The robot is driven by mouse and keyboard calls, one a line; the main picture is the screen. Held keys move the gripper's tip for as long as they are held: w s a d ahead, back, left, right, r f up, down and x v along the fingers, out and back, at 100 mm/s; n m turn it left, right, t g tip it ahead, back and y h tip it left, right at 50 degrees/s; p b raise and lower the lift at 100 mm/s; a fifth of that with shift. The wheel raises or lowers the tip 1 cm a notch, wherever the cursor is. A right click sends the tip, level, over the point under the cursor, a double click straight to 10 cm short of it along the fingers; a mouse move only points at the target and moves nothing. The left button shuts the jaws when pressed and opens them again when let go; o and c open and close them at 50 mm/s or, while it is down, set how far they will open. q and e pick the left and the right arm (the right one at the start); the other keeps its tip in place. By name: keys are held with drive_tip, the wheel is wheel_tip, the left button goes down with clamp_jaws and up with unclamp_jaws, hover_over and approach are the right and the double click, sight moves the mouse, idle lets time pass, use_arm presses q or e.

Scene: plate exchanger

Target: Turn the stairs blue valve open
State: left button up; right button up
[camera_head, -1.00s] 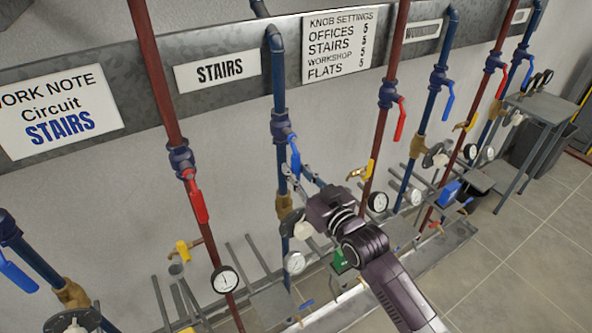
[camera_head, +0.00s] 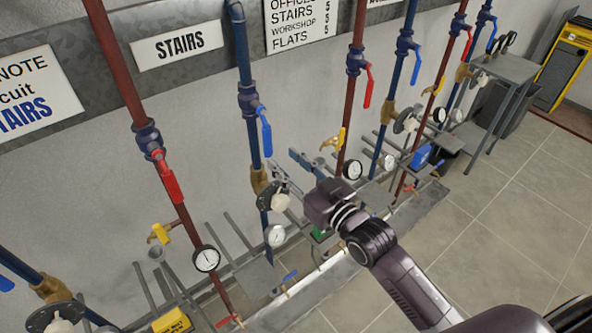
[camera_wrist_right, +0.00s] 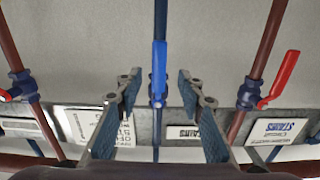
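The stairs blue valve (camera_head: 248,102) sits on the blue pipe right of the STAIRS sign (camera_head: 177,45). Its blue handle (camera_head: 266,133) points down along the pipe. My right gripper (camera_head: 284,160) is just below and right of the handle's lower end, with its fingers spread. In the right wrist view, which shows the signs upside down, the blue handle (camera_wrist_right: 159,68) stands between the open fingers of the gripper (camera_wrist_right: 157,88). Neither finger visibly touches it. My left gripper is not in view.
A red pipe with a red-handled valve (camera_head: 165,175) is to the left, another red valve (camera_head: 367,85) to the right. A gauge (camera_head: 275,236) and a flange (camera_head: 272,197) are below the blue valve. Tiled floor (camera_head: 480,210) is open at right.

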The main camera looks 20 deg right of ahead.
drive_tip(key=shift+v, duration=1.9)
drive_tip(key=shift+f, duration=0.1)
drive_tip(key=d+f+m+g+h+b, duration=0.1)
drive_tip(key=d+f+g+h+b, duration=0.25)
drive_tip(key=f, duration=1.95)
drive_tip(key=s+d+f+g+h, duration=0.1)
drive_tip(key=s+f, duration=0.3)
drive_tip(key=f, duration=0.4)
drive_tip(key=s+d+f+m+g, duration=0.1)
drive_tip(key=s+d+f+g, duration=0.15)
drive_tip(key=f, duration=0.45)
drive_tip(key=s+d+f+g+h, duration=0.1)
drive_tip(key=s+f, duration=0.4)
drive_tip(key=f, duration=0.3)
drive_tip(key=s+f+g+b, duration=0.1)
drive_tip(key=s+f+g, duration=0.1)
drive_tip(key=s+f, duration=0.5)
drive_tip(key=s+f+g+b, duration=0.1)
drive_tip(key=s+f+g, duration=0.2)
drive_tip(key=s+f, duration=0.5)
drive_tip(key=s+f+g+b, duration=0.1)
drive_tip(key=s+f+g, duration=0.2)
drive_tip(key=s, duration=1.6)
wheel_tip(320, 180, down, 5)
drive_tip(key=shift+s+a+r+n+h, duration=0.15)
drive_tip(key=shift+s+a+n+h, duration=0.1)
drive_tip(key=shift+n+h, duration=0.1)
drive_tip(key=shift+w, duration=0.1)
